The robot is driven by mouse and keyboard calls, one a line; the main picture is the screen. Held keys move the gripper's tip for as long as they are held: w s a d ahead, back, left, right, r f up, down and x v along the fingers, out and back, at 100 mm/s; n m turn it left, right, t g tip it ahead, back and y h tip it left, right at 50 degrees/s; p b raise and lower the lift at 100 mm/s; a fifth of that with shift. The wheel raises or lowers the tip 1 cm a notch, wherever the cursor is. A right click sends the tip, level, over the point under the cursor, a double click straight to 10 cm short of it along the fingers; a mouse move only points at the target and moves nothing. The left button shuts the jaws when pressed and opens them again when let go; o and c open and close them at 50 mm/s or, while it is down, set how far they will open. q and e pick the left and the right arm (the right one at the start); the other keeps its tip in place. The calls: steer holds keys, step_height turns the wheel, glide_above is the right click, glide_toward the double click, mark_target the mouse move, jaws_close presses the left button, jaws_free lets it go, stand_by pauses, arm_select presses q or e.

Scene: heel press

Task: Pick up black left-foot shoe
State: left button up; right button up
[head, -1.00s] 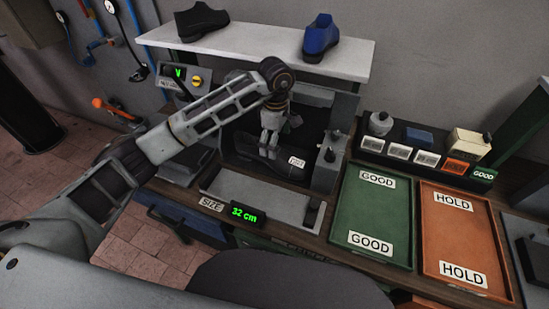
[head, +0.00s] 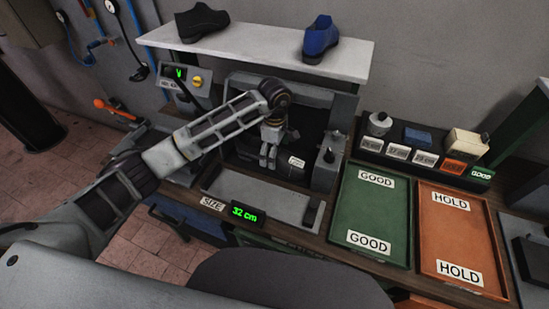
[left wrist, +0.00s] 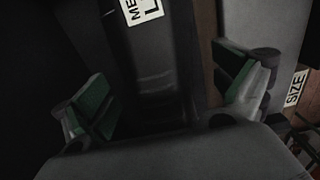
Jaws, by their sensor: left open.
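In the left wrist view a dark upright form (left wrist: 155,65) with a label reading "ME" and "L" runs between my fingers. Much of the shoe is hidden by shadow and my gripper. My right gripper is not in view.
A black shoe (head: 202,22) and a blue shoe (head: 320,37) stand on the shelf (head: 255,46) above. The press frame (head: 328,160) surrounds my gripper closely. A size gauge (head: 243,213) reads 32 cm. The green GOOD tray (head: 374,213) and orange HOLD tray (head: 455,236) are empty.

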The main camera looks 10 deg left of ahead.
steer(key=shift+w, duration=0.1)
arm_select(q)
steer(key=c, duration=1.6)
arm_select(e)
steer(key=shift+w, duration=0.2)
arm_select(q)
steer(key=shift+o, duration=0.2)
steer(key=shift+r, duration=0.2)
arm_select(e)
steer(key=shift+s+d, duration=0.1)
